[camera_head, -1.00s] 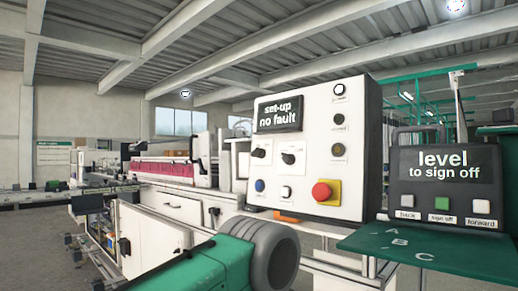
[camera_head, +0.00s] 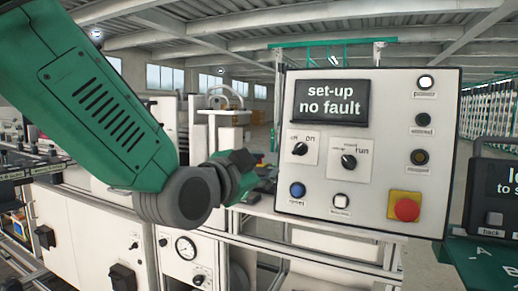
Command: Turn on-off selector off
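The on-off selector (camera_head: 300,149) is a black knob on a white plate, at the left of the control panel (camera_head: 378,205). Its plate carries "off" and "on" labels. Its knob appears tilted, but I cannot tell surely which label it points to. The panel display (camera_head: 331,103) reads "set-up no fault". My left arm reaches in from the left, and its gripper (camera_head: 262,176) shows small and dark just left of the panel, apart from the selector. It is partly hidden by the wrist, so its opening is unclear. My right gripper is not in view.
Beside the selector sits a set-up/run knob (camera_head: 349,162). Below are a blue button (camera_head: 297,190) and a white button (camera_head: 341,200). A red emergency stop (camera_head: 406,209) is at lower right. A second dark screen unit (camera_head: 497,190) stands at the right edge.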

